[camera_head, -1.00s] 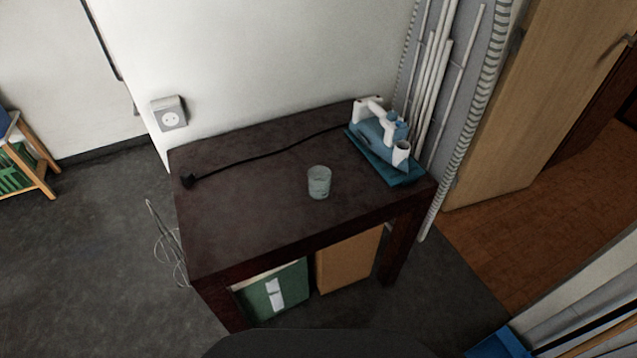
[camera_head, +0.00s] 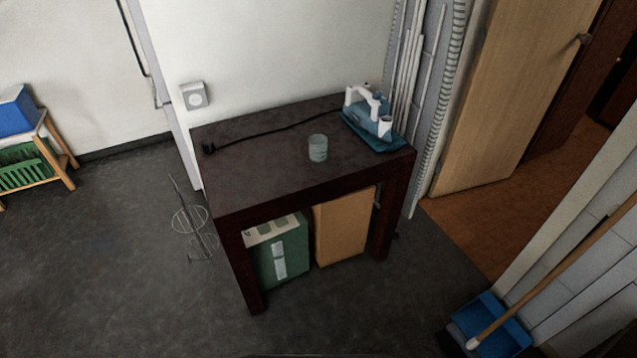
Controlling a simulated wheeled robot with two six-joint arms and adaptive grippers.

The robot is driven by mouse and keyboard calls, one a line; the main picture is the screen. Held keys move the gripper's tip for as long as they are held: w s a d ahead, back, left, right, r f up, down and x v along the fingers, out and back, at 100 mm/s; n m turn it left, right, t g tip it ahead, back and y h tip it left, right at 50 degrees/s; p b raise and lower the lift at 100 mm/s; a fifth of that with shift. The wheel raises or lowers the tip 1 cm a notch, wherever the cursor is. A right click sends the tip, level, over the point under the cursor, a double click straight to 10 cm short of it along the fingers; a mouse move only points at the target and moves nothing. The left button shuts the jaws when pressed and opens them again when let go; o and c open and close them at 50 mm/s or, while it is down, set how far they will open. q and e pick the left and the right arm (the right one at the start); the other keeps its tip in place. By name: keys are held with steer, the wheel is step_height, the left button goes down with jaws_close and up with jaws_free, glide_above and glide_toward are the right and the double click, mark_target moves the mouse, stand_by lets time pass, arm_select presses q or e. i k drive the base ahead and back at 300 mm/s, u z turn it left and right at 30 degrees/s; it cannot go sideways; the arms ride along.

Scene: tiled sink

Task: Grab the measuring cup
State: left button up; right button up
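A small, clear greenish measuring cup (camera_head: 317,149) stands upright near the middle of a dark brown table (camera_head: 245,178). Nothing touches it. Neither of my grippers shows in the head view, so I cannot see how they stand relative to the cup.
A blue and white iron (camera_head: 372,118) sits at the table's right end, its black cord (camera_head: 265,133) running left along the tabletop. A green box (camera_head: 279,252) and a brown box (camera_head: 341,228) stand underneath. A blue dustpan (camera_head: 490,325) lies at lower right. Floor in front is clear.

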mark_target(317, 143)
steer(key=z, duration=0.5)
steer(key=k, duration=0.2)
steer(key=u, duration=1.5)
steer(key=i, duration=0.65)
steer(key=u, duration=0.15)
